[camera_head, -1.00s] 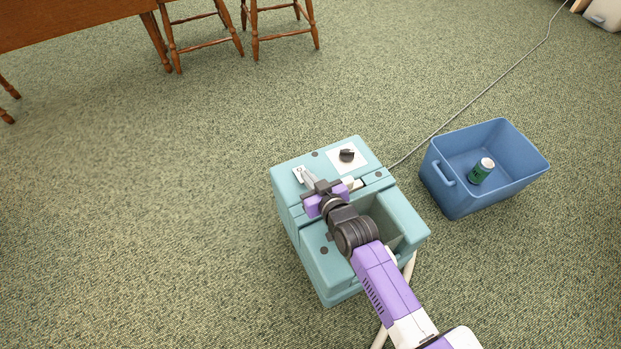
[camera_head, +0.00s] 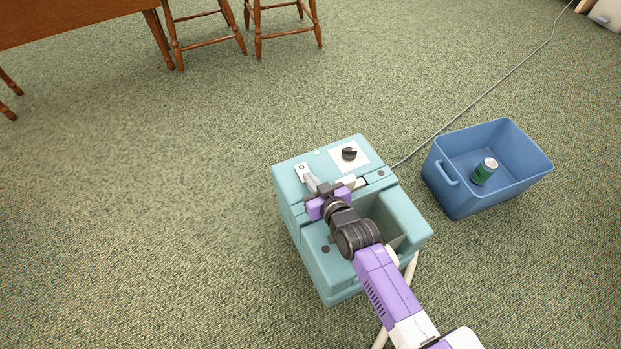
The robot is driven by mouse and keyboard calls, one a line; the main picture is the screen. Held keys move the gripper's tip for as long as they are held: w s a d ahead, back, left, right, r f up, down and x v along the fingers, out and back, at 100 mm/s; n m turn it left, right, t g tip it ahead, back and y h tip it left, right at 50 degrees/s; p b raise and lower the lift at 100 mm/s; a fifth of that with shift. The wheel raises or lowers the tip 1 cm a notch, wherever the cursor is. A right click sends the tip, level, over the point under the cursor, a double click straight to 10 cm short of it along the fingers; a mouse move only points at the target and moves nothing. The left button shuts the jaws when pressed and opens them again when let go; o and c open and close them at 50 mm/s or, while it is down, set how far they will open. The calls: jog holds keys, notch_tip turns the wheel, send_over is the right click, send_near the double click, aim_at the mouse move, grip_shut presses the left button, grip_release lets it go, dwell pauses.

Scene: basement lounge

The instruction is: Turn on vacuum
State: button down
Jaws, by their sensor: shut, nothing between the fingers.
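The vacuum (camera_head: 290,205), a teal boxy machine, stands on the carpet in the middle of the head view. Its top has a white switch plate (camera_head: 301,168), a black knob on a white panel (camera_head: 349,154) and a small pale green indicator light (camera_head: 318,152) between them. My gripper (camera_head: 312,184) is shut and empty over the vacuum's top, with its tips at the near edge of the switch plate. Whether the tips touch the switch is too small to tell. My arm hides part of the vacuum's top and its open recess.
A blue bin (camera_head: 465,195) with a green can (camera_head: 485,172) inside stands to the right. A grey cord (camera_head: 480,98) runs from the vacuum to the upper right. A pale hose (camera_head: 411,270) lies at the front. A wooden table (camera_head: 70,22) and chairs (camera_head: 205,30) stand upper left. Carpet on the left is clear.

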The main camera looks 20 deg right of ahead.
jog(key=shift+r+p, duration=0.55)
jog(key=shift+r, duration=0.2)
jog(key=shift+r, duration=0.3)
jog(key=r+p, duration=0.2)
jog(key=s+r+p, duration=0.1)
jog(key=r+p, duration=0.1)
jog(key=s+p, duration=0.2)
jog(key=s, duration=0.7)
jog(key=shift+s+r, duration=0.2)
jog(key=shift+r, duration=0.05)
jog(key=shift+d, duration=0.15)
